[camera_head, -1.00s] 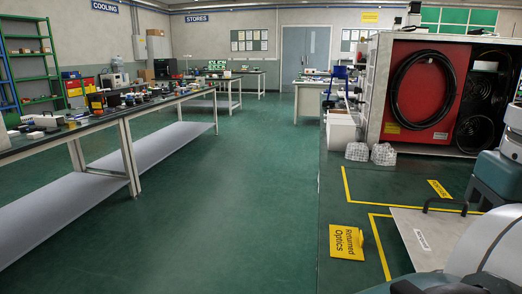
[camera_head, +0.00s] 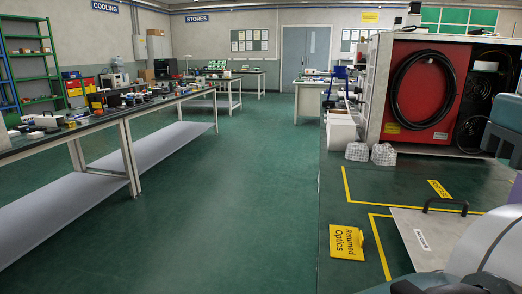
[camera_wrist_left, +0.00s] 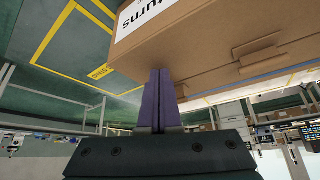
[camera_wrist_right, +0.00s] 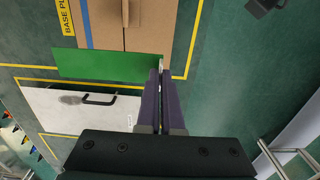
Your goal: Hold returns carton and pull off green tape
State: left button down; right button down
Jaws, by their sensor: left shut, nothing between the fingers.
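My right gripper (camera_wrist_right: 161,73) looks nearly closed on a pale tab at the tape's right end. The head view does not show the carton.
On the green bench a grey plate with a black handle (camera_head: 443,204) lies beside a yellow "Returned Optics" sign (camera_head: 347,242). Yellow lines mark bench areas.

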pick_arm(q)
jog(key=shift+a, duration=0.1)
